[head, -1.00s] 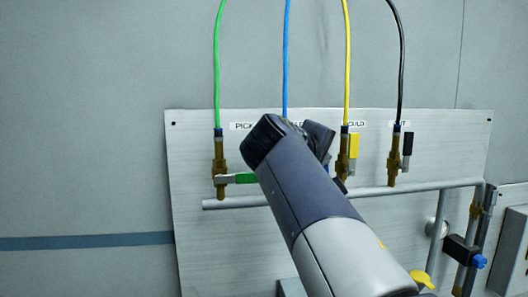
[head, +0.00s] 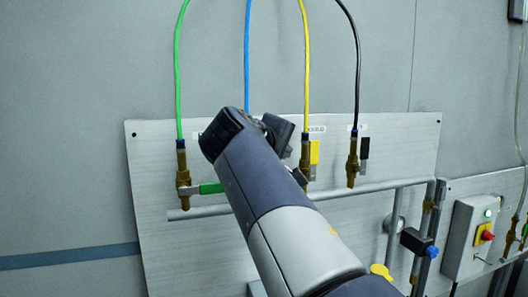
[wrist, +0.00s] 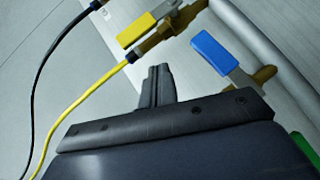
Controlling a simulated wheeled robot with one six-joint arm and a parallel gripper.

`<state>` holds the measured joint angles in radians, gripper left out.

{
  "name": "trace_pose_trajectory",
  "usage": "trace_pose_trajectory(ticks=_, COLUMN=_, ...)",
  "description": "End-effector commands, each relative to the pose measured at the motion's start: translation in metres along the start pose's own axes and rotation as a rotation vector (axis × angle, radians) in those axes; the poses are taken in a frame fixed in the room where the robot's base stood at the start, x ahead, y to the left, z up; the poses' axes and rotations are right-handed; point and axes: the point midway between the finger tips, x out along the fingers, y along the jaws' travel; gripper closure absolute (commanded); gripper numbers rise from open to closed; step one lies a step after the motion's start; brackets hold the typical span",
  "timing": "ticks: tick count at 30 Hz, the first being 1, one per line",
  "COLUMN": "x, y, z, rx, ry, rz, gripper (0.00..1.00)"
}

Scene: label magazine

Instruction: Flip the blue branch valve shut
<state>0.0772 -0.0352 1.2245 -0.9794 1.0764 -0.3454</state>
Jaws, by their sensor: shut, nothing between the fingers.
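The blue valve handle (wrist: 213,52) shows in the wrist view, lying along the grey manifold pipe (wrist: 235,22), crosswise to the line of the neighbouring yellow handle. Its brass body (wrist: 265,75) is partly in view. In the head view my arm hides this valve; only its blue hose (head: 247,60) shows above. My gripper (wrist: 158,75) is shut and empty, below and left of the blue handle in the wrist view, with a visible gap between them.
The yellow handle (head: 314,152) and black handle (head: 364,148) stand upright on the panel (head: 400,150). The green handle (head: 210,188) lies crosswise, left of my arm. A control box (head: 470,235) with a red knob is at the right.

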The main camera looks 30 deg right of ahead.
Motion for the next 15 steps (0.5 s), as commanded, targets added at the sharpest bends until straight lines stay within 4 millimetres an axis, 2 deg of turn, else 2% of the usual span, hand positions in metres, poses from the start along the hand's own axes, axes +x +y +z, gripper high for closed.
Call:
trace_pose_trajectory(ticks=1, x=-0.003, y=0.013, z=-0.004, rx=0.0, ry=0.0, rz=0.0, gripper=1.0)
trace_pose_trajectory(ticks=9, x=-0.048, y=0.046, z=0.015, rx=0.003, ry=0.004, rz=0.002, gripper=1.0)
trace_pose_trajectory(ticks=15, x=-0.069, y=0.063, z=0.023, rx=0.002, ry=0.003, rz=0.0, gripper=1.0)
